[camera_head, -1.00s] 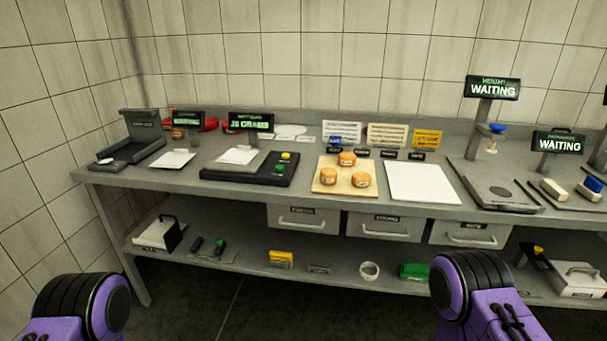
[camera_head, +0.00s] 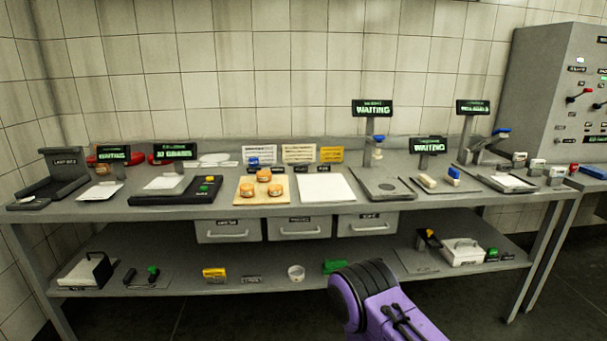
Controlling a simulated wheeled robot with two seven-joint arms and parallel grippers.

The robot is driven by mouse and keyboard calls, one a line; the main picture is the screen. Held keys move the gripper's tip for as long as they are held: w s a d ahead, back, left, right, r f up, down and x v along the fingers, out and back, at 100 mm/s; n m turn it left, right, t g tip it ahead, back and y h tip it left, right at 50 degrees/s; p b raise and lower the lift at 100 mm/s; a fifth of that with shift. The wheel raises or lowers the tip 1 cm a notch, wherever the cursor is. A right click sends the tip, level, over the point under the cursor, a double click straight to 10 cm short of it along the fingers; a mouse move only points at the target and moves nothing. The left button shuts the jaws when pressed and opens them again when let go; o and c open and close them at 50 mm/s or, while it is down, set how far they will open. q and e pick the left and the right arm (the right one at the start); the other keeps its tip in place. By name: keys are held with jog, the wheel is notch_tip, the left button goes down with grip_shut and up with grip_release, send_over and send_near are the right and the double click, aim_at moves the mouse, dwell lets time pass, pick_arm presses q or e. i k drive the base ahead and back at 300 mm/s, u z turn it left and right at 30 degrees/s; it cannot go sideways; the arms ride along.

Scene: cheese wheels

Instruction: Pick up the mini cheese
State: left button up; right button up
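Three small orange mini cheeses sit on a light wooden board on the grey workbench. One cheese (camera_head: 264,175) is at the back, one (camera_head: 247,190) at the front left and one (camera_head: 275,189) at the front right. The board (camera_head: 241,200) lies left of a white sheet (camera_head: 325,187). All cheeses are uncovered and apart from my arms. A purple and black part of my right arm shows at the bottom, but its gripper is out of view. My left arm and gripper are out of view.
A dark scale (camera_head: 160,198) stands left of the board. A height-gauge stand (camera_head: 382,185) with a WAITING sign is to the right. Drawers (camera_head: 301,228) hang below the bench, above a lower shelf (camera_head: 190,285) with small items. A control cabinet (camera_head: 550,90) stands far right.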

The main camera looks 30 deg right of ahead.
aim_at(262, 176)
jog(key=z, duration=0.7)
jog(key=i, duration=0.7)
jog(key=z, duration=0.5)
